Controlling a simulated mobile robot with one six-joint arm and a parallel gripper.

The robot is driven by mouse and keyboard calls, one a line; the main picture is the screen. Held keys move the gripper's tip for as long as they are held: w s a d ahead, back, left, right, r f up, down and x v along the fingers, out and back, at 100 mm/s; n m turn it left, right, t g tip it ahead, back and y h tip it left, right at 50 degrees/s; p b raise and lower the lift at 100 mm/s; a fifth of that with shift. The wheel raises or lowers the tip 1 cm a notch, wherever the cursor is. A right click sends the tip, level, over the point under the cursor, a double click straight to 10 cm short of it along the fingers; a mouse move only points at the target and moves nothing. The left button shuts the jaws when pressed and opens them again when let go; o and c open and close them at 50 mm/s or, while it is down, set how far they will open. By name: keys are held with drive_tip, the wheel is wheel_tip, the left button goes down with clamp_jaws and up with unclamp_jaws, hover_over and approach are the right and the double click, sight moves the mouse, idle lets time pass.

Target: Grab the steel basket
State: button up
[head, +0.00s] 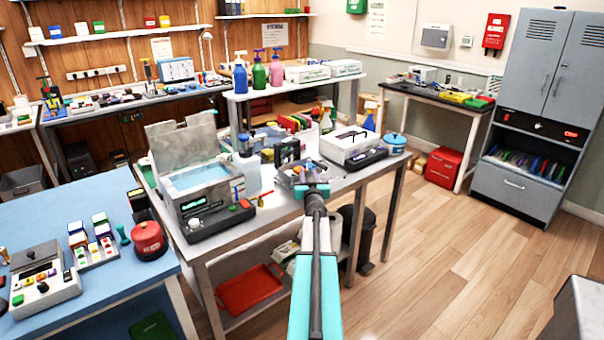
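A small steel basket (290,179) sits on the grey middle bench, between the open-lidded water bath (200,180) on its left and a white-topped machine (350,145) on its right. My arm reaches forward from the bottom of the picture. My gripper (307,188) is at the near side of the basket and overlaps its front edge in this view. I cannot tell whether it touches the basket. The fingers are small here, and their opening does not show clearly. Part of the basket is hidden behind the gripper.
Coloured pump bottles (258,72) stand on the raised shelf behind. A blue bench (85,250) with a red canister (148,240) is at the left. A blue-lidded pot (396,143) sits at the bench's right end. The wooden floor (450,250) at the right is clear.

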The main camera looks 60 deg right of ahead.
sight(307, 172)
drive_tip(key=shift+d, duration=0.1)
drive_tip(key=shift+x, duration=2.7)
clamp_jaws()
